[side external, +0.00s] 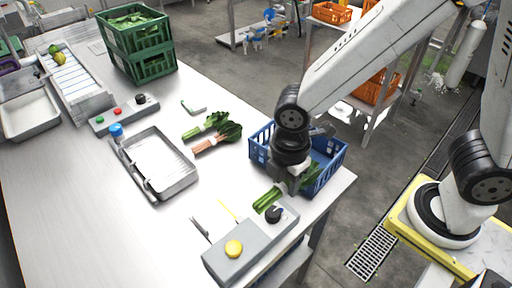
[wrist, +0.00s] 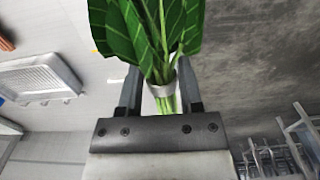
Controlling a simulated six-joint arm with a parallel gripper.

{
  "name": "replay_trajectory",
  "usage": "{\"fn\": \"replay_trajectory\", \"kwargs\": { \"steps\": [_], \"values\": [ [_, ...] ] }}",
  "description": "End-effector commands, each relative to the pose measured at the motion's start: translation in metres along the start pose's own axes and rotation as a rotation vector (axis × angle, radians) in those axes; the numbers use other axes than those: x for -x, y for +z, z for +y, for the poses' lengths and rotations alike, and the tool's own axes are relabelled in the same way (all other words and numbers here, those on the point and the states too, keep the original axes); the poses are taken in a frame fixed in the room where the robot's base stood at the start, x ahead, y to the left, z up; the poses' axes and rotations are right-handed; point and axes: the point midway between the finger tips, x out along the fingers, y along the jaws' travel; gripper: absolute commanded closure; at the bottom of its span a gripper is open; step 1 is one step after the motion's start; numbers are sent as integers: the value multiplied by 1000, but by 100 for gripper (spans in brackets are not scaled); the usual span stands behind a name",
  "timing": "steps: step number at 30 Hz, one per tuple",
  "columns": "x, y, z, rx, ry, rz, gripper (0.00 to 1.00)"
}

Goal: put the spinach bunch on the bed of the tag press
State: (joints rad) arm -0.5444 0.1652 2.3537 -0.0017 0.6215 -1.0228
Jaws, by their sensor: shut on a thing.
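The spinach bunch (wrist: 150,35) is a leafy green bunch with pale green stems and a whitish band. My gripper (wrist: 160,92) is shut on it around the banded stems. Whether the bunch touches anything is unclear.
The blue crate (side external: 333,178) stands behind my gripper at the table's right edge. Two other leafy bunches, one green-stemmed (side external: 196,131) and one pink-stemmed (side external: 206,145), lie mid-table. A steel tray (side external: 181,187) is left of them. Green crates (side external: 150,68) are stacked at the back.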

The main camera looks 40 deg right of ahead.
Motion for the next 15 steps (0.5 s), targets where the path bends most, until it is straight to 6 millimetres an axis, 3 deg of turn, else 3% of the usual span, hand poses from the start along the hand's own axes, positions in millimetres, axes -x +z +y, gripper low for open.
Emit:
{"fn": "replay_trajectory", "kwargs": {
  "steps": [6,15],
  "values": [
    [0,1,-9,2,0,0,100],
    [-4,-2,-2,2,-1,0,100]
  ]
}}
